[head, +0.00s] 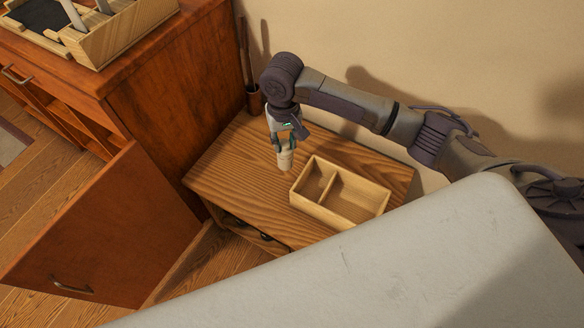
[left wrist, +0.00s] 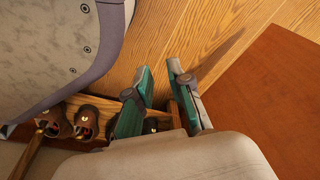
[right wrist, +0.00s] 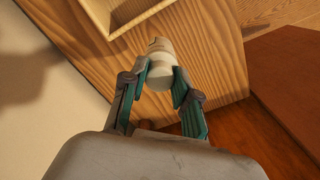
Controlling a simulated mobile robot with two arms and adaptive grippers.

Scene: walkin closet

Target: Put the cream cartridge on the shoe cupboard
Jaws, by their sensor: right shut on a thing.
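The cream cartridge (head: 285,160) is a small pale cylinder, held upright in my right gripper (head: 286,146) over the shoe cupboard (head: 232,170). The cupboard is low, with a striped wooden top. In the right wrist view the cartridge (right wrist: 159,66) sits between the fingertips of my right gripper (right wrist: 160,78), with the cupboard top (right wrist: 210,50) behind it. I cannot tell whether its base touches the top. My left gripper (left wrist: 158,68) shows only in the left wrist view; its fingers are apart with nothing between them.
A two-compartment wooden box (head: 345,212) stands on the cupboard, right of the cartridge. A dark holder (head: 254,100) stands at its back corner. An open reddish door (head: 105,235) is on the left. Shoes (left wrist: 88,120) sit low in the cupboard. The top left of the cartridge is clear.

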